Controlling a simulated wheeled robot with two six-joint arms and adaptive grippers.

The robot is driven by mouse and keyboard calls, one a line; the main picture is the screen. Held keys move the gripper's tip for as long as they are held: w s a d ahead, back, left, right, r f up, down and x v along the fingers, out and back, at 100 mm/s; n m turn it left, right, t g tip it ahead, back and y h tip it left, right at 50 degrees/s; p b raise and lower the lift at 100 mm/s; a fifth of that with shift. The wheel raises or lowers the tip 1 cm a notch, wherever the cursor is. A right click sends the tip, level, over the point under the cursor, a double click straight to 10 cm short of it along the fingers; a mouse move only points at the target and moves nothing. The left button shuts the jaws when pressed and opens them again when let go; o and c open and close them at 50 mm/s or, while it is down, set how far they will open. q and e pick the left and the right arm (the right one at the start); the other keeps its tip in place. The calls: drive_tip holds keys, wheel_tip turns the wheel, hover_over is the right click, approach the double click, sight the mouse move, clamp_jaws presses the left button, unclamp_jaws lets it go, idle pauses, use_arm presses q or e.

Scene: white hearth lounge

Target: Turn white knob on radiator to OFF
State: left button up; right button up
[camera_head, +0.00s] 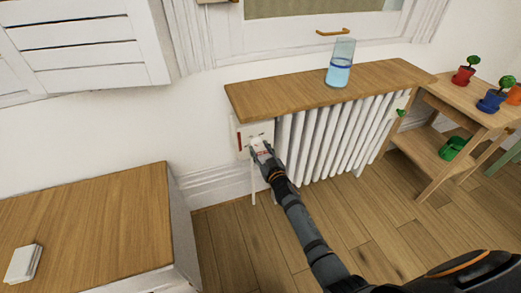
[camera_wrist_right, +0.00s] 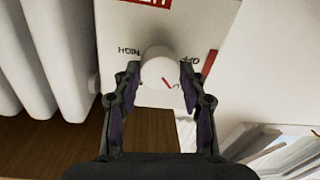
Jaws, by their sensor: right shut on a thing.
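The white radiator (camera_head: 322,145) stands against the wall under a wooden shelf top. A white panel (camera_head: 239,131) is at its left end, with a white knob (camera_wrist_right: 158,68) on its face. My right gripper (camera_head: 260,149) reaches the panel. In the right wrist view its two fingers (camera_wrist_right: 161,82) are on either side of the knob, shut on it. A short red line on the knob slants to the lower right of that picture. The upside-down words HIGH and OFF are printed left and right of the knob. My left gripper is out of view.
A blue-tinted glass (camera_head: 340,64) stands on the wooden shelf top (camera_head: 285,90). A wooden cabinet (camera_head: 90,225) with a small white stack (camera_head: 24,263) is at lower left. A plant stand (camera_head: 430,165) with small pots is at right. Wooden floor lies in front of the radiator.

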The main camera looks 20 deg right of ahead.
drive_tip(key=n, duration=0.2)
drive_tip(key=shift+n, duration=0.4)
drive_tip(key=n, duration=0.2)
drive_tip(key=shift+n+p, duration=0.3)
drive_tip(key=n, duration=0.4)
drive_tip(key=shift+n+g, duration=0.3)
drive_tip(key=shift+n+h, duration=0.3)
drive_tip(key=shift+n, duration=0.7)
drive_tip(key=o, duration=1.1)
drive_tip(key=shift+r, duration=0.1)
drive_tip(key=shift+o, duration=0.2)
